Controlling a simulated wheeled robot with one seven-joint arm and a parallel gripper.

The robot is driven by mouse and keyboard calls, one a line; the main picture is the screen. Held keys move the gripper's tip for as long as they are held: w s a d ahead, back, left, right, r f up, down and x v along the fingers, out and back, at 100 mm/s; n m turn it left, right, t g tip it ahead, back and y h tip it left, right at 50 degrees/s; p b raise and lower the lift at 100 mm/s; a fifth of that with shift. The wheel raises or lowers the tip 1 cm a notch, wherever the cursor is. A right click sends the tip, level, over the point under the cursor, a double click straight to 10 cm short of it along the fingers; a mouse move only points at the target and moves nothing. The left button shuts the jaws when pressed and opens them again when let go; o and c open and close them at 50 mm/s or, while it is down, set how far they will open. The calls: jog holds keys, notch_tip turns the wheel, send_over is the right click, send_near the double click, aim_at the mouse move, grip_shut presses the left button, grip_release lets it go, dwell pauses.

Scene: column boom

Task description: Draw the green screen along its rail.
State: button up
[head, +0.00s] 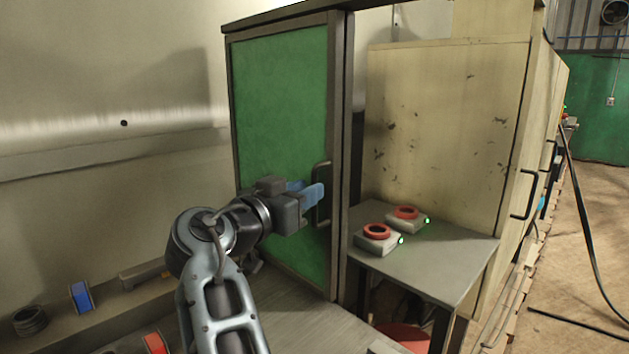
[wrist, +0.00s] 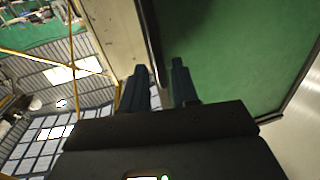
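The green screen (head: 280,110) is an upright panel in a dark frame, hanging under a dark top rail (head: 285,14) in the head view. A dark vertical pull handle (head: 316,216) sits low near its right edge. My gripper (head: 310,190) has its blue fingers at the handle's height, partly covering it. In the wrist view the fingers (wrist: 160,70) are apart, with the dark frame edge showing between them and the green screen (wrist: 230,50) to the right. I cannot tell whether the fingers touch or straddle the handle.
Right of the screen, a grey table (head: 440,258) bears two grey devices with red rings (head: 377,231). A beige cabinet (head: 450,130) stands behind it. A black cable (head: 580,210) hangs at far right over open floor.

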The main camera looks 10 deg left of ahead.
aim_at(315, 221)
jog(key=shift+p+x, duration=0.3)
jog(key=shift+x, duration=1.45)
grip_shut()
